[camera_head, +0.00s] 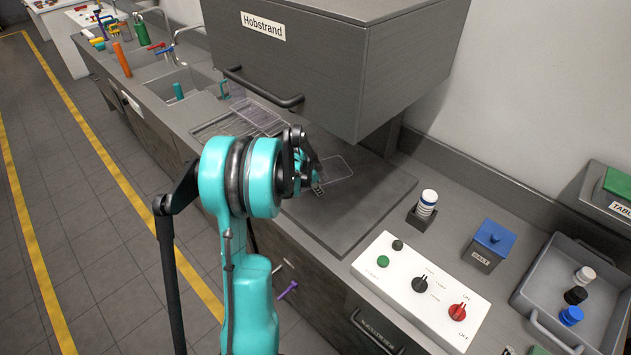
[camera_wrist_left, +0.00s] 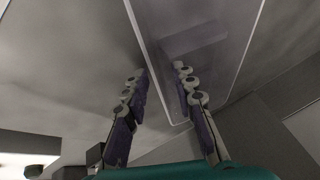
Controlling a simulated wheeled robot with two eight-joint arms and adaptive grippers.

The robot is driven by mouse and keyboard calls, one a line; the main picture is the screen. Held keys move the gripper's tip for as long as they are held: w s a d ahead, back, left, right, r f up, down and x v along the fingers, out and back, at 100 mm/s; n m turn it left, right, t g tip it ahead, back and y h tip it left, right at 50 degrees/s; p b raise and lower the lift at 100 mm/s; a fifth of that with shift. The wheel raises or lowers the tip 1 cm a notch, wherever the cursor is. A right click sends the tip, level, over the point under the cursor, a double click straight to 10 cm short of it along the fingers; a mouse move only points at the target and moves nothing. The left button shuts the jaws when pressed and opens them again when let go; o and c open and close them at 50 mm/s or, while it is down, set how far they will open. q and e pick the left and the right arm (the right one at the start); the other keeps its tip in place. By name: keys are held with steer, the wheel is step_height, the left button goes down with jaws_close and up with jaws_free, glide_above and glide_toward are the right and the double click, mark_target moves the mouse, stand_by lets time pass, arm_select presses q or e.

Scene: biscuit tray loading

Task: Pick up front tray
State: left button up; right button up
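A thin, see-through tray with a pale rim (camera_head: 338,171) lies on the dark worktop under the Hobstrand cabinet. I take it as the front tray. It also shows in the left wrist view (camera_wrist_left: 205,45), with one long edge running between my fingers. My left gripper (camera_head: 317,185) is at this tray's near left side, partly hidden by my teal arm. In the wrist view my left gripper (camera_wrist_left: 160,72) is open, one finger on each side of the tray's edge. I cannot tell whether either finger touches it. My right gripper is in neither view.
A second thin tray (camera_head: 257,117) lies farther left by a wire rack (camera_head: 215,127). The Hobstrand cabinet (camera_head: 300,55) overhangs the worktop. A white control panel (camera_head: 400,300), blue-lidded salt box (camera_head: 488,246) and grey bin (camera_head: 540,300) stand right. Sinks lie at far left.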

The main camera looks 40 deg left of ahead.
arm_select(q)
steer(key=shift+r, duration=0.1)
jaws_close()
